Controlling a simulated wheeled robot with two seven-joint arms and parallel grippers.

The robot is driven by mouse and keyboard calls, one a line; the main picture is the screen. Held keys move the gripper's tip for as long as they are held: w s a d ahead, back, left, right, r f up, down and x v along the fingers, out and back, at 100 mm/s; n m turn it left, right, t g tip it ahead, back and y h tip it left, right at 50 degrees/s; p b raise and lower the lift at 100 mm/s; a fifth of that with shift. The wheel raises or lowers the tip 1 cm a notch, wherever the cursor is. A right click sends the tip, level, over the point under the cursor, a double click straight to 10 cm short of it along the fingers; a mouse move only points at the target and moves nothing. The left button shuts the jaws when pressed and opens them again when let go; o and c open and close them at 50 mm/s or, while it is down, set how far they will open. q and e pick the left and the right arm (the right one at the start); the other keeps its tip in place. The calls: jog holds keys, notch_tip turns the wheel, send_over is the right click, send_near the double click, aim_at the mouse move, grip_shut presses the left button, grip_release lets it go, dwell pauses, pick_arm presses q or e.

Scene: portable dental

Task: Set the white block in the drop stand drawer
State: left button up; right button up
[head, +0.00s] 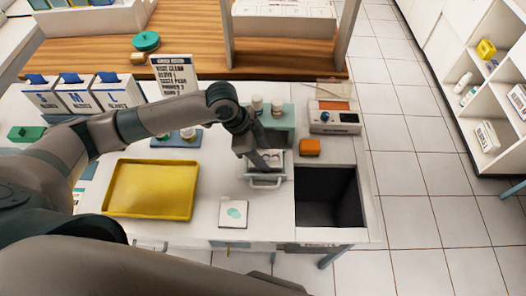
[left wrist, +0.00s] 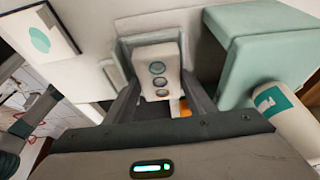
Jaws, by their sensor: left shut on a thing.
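The drop stand (head: 284,121) is a pale green box with small bottles on top; it also shows in the left wrist view (left wrist: 262,45). Its drawer (head: 283,173) is pulled out toward me, with a light handle in front. My left gripper (head: 263,168) points down over the drawer. In the left wrist view the fingers (left wrist: 160,98) are shut on the white block (left wrist: 158,52), which has dark round marks on its face. Whether the block touches the drawer floor is hard to tell. My right gripper is not in view.
A yellow tray (head: 150,214) lies left of the drawer. A white card (head: 233,212) with a green mark lies in front. An open dark bin (head: 328,200), an orange block (head: 309,147) and a small device (head: 334,117) are to the right.

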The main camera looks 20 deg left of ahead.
pick_arm(q)
jog(key=shift+f, duration=0.1)
jog(key=o, duration=0.9)
jog(key=b+v, duration=0.3)
jog(key=v, duration=0.9)
